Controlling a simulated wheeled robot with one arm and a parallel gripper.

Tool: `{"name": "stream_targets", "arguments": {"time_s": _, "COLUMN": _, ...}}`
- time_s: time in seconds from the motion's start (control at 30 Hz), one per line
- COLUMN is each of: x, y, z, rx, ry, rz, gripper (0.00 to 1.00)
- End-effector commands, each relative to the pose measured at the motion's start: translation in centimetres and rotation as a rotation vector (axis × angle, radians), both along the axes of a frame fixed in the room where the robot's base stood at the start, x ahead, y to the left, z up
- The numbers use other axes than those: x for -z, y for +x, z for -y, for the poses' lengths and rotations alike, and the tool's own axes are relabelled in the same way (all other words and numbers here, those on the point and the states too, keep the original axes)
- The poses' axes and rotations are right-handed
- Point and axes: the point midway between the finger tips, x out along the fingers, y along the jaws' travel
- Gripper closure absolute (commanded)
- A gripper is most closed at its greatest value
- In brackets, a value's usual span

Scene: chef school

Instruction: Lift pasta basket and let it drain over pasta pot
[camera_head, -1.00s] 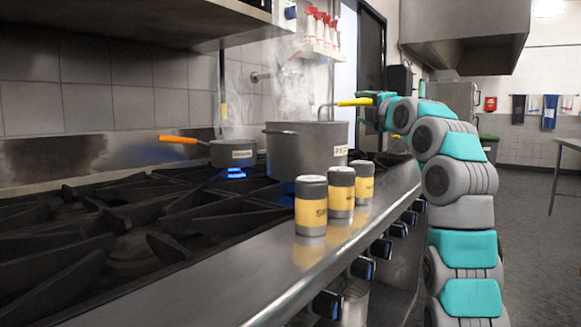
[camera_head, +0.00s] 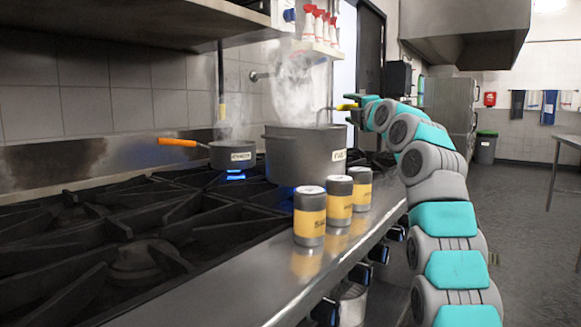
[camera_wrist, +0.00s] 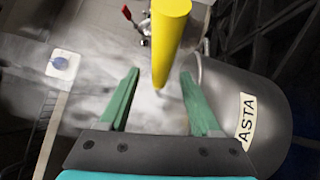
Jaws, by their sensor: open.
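The large grey pasta pot (camera_head: 290,158) stands on the stove, steaming, its label partly readable. It also shows in the wrist view (camera_wrist: 262,92). The pasta basket's yellow handle (camera_head: 346,106) sticks out above the pot's right rim on a thin metal rod; the basket body is hidden inside the pot. My gripper (camera_head: 362,112) is at the outer end of the handle. In the wrist view, my gripper's two green fingers (camera_wrist: 160,80) are spread apart, with the yellow handle (camera_wrist: 171,38) running between them; contact is not visible.
A small saucepan (camera_head: 232,154) with an orange handle sits on a lit blue burner left of the pot. Several yellow-banded shakers (camera_head: 339,200) stand on the front ledge. Spray bottles (camera_head: 318,26) stand on a shelf (camera_head: 316,50) above the pot.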

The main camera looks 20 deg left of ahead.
Motion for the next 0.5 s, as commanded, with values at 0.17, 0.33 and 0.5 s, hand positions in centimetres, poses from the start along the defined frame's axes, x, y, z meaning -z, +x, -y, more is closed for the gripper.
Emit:
{"name": "stream_targets", "arguments": {"time_s": 0.17, "x": -0.02, "y": 0.13, "z": -0.07, "rx": 0.001, "ry": 0.001, "rz": 0.002, "gripper": 0.35}}
{"name": "stream_targets", "arguments": {"time_s": 0.33, "x": 0.00, "y": 0.13, "z": -0.05, "rx": 0.001, "ry": 0.001, "rz": 0.001, "gripper": 0.41}}
{"name": "stream_targets", "arguments": {"time_s": 0.5, "x": 0.02, "y": 0.14, "z": -0.06, "rx": 0.001, "ry": 0.001, "rz": 0.001, "gripper": 0.60}}
